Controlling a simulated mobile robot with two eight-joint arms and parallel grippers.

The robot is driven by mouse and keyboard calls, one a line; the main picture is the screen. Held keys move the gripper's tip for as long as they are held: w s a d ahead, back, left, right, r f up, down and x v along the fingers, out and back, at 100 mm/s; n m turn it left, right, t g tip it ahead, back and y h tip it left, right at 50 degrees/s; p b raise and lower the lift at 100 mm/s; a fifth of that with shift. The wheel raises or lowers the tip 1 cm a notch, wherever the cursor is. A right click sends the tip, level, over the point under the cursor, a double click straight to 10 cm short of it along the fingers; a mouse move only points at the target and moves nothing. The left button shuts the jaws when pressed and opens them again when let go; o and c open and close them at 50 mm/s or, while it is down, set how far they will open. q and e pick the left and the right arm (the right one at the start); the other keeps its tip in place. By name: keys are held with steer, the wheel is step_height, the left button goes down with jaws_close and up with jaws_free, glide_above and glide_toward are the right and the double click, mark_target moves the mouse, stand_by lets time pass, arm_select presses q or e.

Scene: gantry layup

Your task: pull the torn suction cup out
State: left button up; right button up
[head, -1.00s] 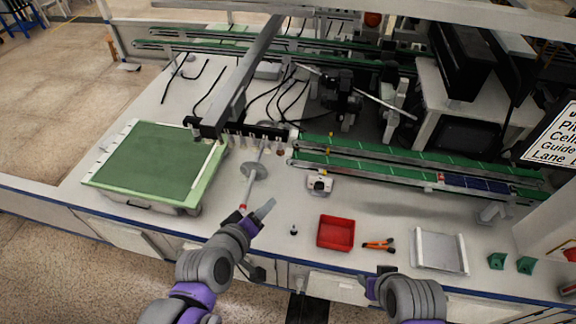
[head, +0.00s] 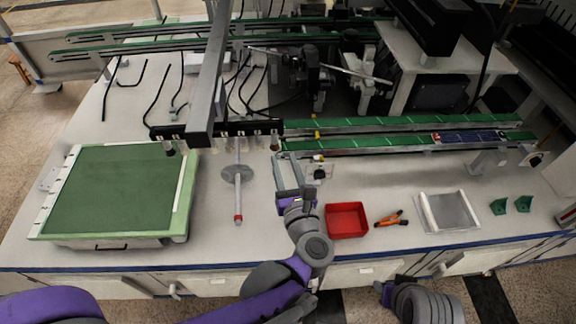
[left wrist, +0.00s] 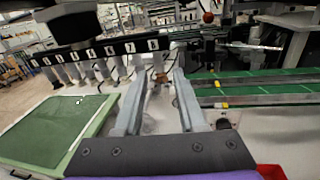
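The black gantry bar (head: 220,130) carries a row of suction cups and runs across the middle of the bench. In the left wrist view its numbered face (left wrist: 100,52) shows. The cup at its right end (head: 275,146) is brownish, unlike the paler others; it also shows in the left wrist view (left wrist: 160,78), framed between my fingers. Any tear is too small to see. My left gripper (head: 286,158) is open and empty, its fingertips (left wrist: 158,73) pointing at that end cup. Contact cannot be judged. My right gripper (head: 386,291) is low at the bench's front, its fingers unclear.
A green-topped panel (head: 115,195) lies at left. A disc on a rod (head: 238,174) lies left of my gripper. A red tray (head: 346,220), orange-handled pliers (head: 391,218), a clear-sheet tray (head: 448,211) and green brackets (head: 498,206) are at right. Green rails (head: 370,142) run behind.

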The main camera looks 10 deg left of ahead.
mark_target(275, 141)
arm_select(q)
steer(key=shift+n+g, duration=0.3)
steer(key=shift+n, duration=0.3)
steer(key=x, duration=0.7)
steer(key=f+x, duration=0.1)
steer(key=x, duration=0.2)
steer(key=shift+w+a+b, duration=0.15)
steer(key=shift+a+b, duration=0.15)
jaws_close()
